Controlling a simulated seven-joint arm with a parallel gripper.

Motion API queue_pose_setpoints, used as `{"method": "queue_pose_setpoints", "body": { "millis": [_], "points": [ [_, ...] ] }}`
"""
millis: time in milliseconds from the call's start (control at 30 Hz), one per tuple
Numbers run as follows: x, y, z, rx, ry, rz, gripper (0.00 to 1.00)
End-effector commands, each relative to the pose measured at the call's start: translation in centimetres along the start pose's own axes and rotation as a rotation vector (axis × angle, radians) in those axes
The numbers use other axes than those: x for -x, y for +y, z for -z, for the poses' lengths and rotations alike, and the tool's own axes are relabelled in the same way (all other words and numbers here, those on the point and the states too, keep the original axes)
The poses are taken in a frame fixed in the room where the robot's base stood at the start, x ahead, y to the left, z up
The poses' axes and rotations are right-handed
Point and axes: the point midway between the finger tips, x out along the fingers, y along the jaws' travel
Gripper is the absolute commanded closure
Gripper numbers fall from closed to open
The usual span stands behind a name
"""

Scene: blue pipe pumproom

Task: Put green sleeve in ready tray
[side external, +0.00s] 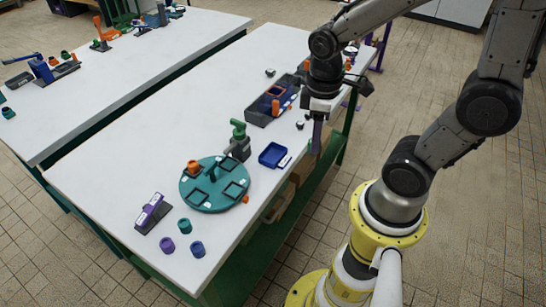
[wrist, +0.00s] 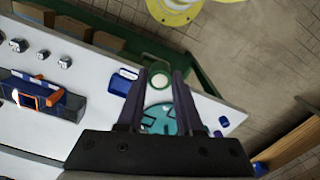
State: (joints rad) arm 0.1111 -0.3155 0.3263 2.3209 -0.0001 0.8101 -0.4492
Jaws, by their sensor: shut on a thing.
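My gripper (side external: 317,150) is above the front edge of the table, right of a small blue tray. In the wrist view its fingers (wrist: 160,78) are shut on the green sleeve (wrist: 148,76), a ring with a pale hole. The fingers hide the sleeve in the side view. The shallow blue tray (side external: 272,154) has a white label beside it, too small to read. It looks empty and also shows in the wrist view (wrist: 118,83), left of the held sleeve. I cannot tell for sure that it is the ready tray.
A teal round plate (side external: 213,190) with square pockets and orange pieces stands left of the tray. A grey block with a green top (side external: 238,140) is between them. Loose teal, purple and blue sleeves (side external: 197,249) stand front left.

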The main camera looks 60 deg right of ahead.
Motion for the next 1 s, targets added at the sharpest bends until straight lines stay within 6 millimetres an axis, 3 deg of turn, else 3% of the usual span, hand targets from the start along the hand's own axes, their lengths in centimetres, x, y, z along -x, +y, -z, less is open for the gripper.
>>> {"method": "queue_pose_setpoints", "body": {
  "millis": [267,700,1000],
  "points": [
    [-0.3,1.8,-0.3,-0.08,-0.001,0.001,1.0],
    [-4.4,6.2,7.3,-0.077,-0.003,0.002,1.0],
    [-8.8,8.0,10.4,-0.076,-0.001,0.0,1.0]
  ]
}}
